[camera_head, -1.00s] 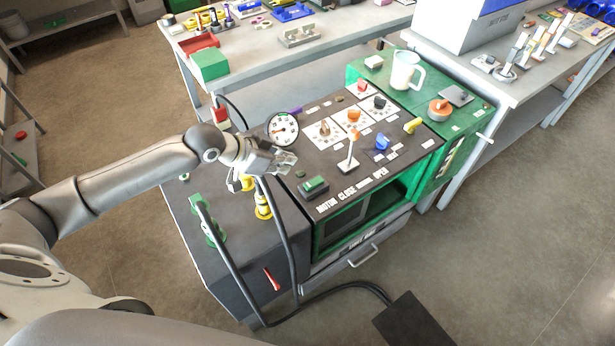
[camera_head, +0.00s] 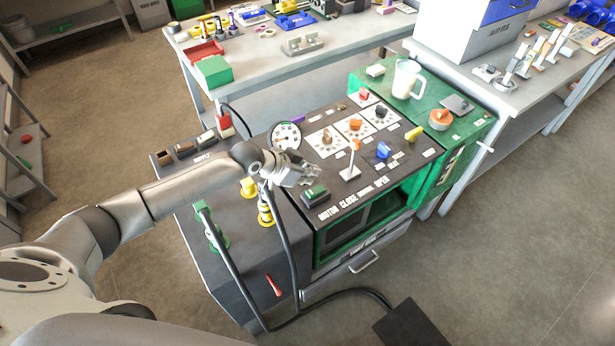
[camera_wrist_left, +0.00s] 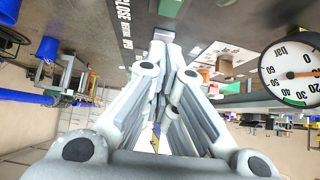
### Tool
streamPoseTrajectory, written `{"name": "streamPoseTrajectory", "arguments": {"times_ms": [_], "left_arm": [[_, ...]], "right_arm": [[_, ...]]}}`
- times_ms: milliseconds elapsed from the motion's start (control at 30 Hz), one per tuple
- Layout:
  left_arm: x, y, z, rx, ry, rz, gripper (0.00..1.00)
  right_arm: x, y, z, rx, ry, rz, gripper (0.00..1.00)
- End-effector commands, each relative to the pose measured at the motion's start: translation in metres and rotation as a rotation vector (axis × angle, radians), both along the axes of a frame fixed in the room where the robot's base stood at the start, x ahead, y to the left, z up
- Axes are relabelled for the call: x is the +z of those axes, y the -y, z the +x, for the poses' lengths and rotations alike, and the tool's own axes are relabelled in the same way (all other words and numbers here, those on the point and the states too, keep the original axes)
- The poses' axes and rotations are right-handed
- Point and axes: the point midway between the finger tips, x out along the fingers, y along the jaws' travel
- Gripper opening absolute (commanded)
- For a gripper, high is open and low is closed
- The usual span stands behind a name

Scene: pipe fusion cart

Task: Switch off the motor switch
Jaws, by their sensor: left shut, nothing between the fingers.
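The motor switch (camera_head: 314,194) is a green rocker in a dark housing. It sits at the near left of the dark control panel, left of the "MOTOR CLOSE OPEN" lettering. Its on or off position is too small to tell. My left gripper (camera_head: 314,180) is shut and empty, just above and behind the switch in the head view; I cannot tell whether it touches. In the left wrist view the closed fingertips (camera_wrist_left: 161,40) point toward the panel, and a green part at the top edge appears to be the switch. My right gripper is not in view.
A round pressure gauge (camera_head: 286,136) stands behind my left gripper. An orange-topped lever (camera_head: 352,160) rises to the right of the switch. Several knobs, including a blue one (camera_head: 383,150), fill the panel. Black hoses (camera_head: 290,245) run down the cart's front left.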

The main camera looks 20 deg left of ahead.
Motion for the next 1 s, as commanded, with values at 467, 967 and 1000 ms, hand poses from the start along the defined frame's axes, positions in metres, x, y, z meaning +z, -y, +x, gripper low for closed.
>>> {"name": "streamPoseTrajectory", "arguments": {"times_ms": [467,967,1000], "left_arm": [[0.004,0.003,0.005,0.001,0.0,0.001,0.0],[0.053,0.003,0.001,0.004,0.002,0.002,0.0],[0.059,0.0,-0.002,0.004,0.003,0.003,0.0]], "right_arm": [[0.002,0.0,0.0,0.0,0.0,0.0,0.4],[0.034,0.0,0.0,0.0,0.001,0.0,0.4],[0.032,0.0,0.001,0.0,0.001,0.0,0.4]]}}
